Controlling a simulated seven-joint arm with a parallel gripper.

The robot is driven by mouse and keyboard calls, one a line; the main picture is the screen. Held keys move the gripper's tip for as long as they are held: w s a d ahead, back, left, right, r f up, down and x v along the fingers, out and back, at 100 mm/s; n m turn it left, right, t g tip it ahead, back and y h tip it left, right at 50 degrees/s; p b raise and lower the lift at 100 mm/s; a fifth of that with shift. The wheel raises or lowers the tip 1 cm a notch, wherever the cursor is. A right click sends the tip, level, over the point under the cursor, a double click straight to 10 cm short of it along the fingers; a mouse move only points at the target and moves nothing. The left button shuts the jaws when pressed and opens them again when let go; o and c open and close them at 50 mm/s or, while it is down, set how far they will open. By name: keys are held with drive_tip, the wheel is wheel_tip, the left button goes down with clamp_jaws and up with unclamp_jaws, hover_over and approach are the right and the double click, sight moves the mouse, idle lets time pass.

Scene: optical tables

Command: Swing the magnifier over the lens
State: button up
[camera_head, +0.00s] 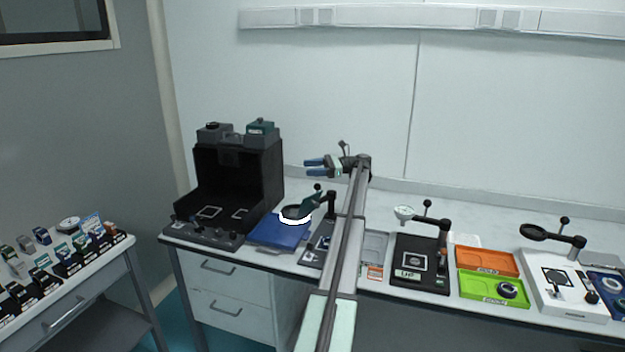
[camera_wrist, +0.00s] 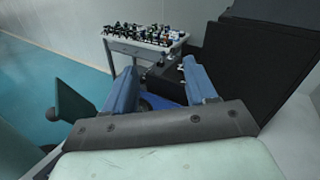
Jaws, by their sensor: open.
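A dark round magnifier (camera_head: 291,212) with a bright white ring at its lower edge hangs on a black swing arm over a blue mat (camera_head: 277,233). A dark teal paddle (camera_head: 312,204) and a black knob (camera_head: 318,187) are on that arm's side; a green paddle (camera_wrist: 75,104) shows left of my fingers in the wrist view. My gripper (camera_head: 311,167) is open and empty, its blue fingers pointing left, above and behind the paddle. In the wrist view my gripper (camera_wrist: 158,72) has its fingers wide apart. I cannot tell which item is the task's lens.
A tall black enclosure (camera_head: 240,175) stands close on the left. Right of my arm are a black stand (camera_head: 420,275), orange (camera_head: 487,263) and green (camera_head: 475,285) trays, and a white stand (camera_head: 575,307) with another dark ring (camera_head: 533,232). A side table (camera_head: 95,280) holds several small mounts.

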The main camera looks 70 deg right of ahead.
drive_tip(key=shift+r, duration=0.9)
drive_tip(key=shift+s+d, duration=0.1)
drive_tip(key=shift+s, duration=0.3)
drive_tip(key=s+a+f+m+t+h, duration=0.2)
drive_tip(key=s+a+f+m+h, duration=0.4)
drive_tip(key=s+f, duration=0.45)
drive_tip(key=s+d+m+h, duration=0.2)
drive_tip(key=d+m+h, duration=0.15)
drive_tip(key=h, duration=0.45)
drive_tip(key=x, duration=1.4)
drive_tip(key=shift+n, duration=0.25)
